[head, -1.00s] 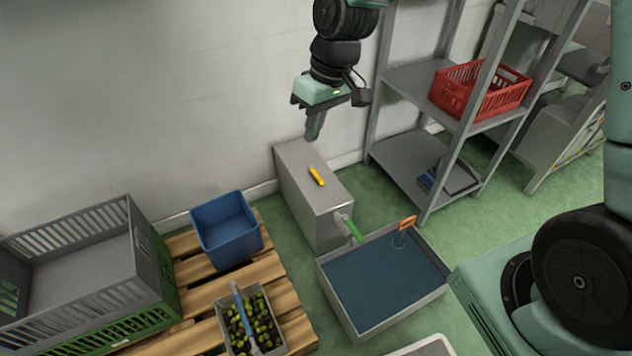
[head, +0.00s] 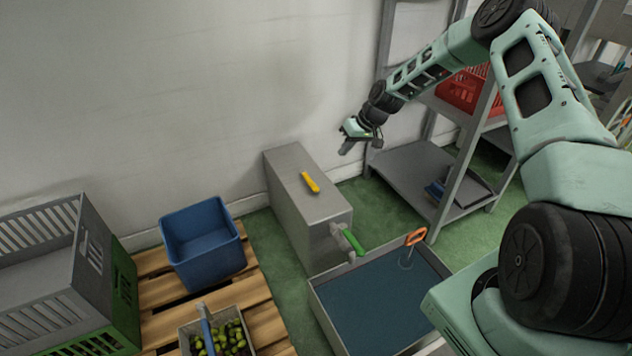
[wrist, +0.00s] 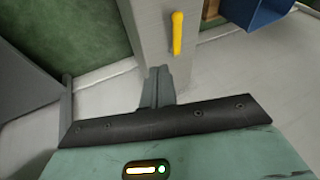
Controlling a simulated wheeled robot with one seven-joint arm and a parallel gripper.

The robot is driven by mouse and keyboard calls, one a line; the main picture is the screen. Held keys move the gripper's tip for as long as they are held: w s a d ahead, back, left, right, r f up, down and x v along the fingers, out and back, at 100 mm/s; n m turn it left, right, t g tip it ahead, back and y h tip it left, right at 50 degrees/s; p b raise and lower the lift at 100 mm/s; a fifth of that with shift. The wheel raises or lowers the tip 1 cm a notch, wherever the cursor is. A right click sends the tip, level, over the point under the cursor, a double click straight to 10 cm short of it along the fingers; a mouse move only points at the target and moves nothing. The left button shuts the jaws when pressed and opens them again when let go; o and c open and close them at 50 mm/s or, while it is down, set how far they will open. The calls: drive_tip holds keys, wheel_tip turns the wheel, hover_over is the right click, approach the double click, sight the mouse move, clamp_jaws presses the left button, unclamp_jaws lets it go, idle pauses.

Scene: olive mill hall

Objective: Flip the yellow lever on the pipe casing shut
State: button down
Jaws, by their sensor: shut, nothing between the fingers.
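The yellow lever (head: 311,182) lies on the top face of the grey pipe casing (head: 318,207), running roughly along its length. It also shows in the wrist view (wrist: 177,33), just beyond my fingers and apart from them. My gripper (head: 344,151) is above and to the right of the casing in the head view, near the wall. In the wrist view my gripper (wrist: 159,72) has its fingers together with nothing between them. A green-handled tap (head: 353,241) sticks out from the casing's front end.
A tray of dark liquid (head: 318,301) with an orange-handled tool (head: 416,237) stands in front of the casing. A blue bin (head: 204,258) and a grey crate (head: 88,250) stand at left. A metal shelf (head: 410,170) with a red crate (head: 462,90) stands at right.

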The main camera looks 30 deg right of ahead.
idle(0.3)
drive_tip(key=b, duration=0.4)
approach(309, 180)
drive_tip(key=d+f, duration=0.2)
drive_tip(key=f, duration=0.1)
drive_tip(key=d+f, duration=0.1)
drive_tip(key=shift+w+f, duration=0.35)
drive_tip(key=shift+w, duration=0.05)
drive_tip(key=shift+a+f+b, duration=0.25)
drive_tip(key=shift+a+b, duration=0.05)
drive_tip(key=shift+a, duration=0.2)
drive_tip(key=shift+a+f+b, duration=0.25)
drive_tip(key=shift+a+f, duration=0.05)
drive_tip(key=shift+a, duration=0.2)
drive_tip(key=shift+a+f, duration=0.25)
drive_tip(key=shift+a, duration=0.4)
drive_tip(key=shift+w+a, duration=0.1)
drive_tip(key=shift+a, duration=0.1)
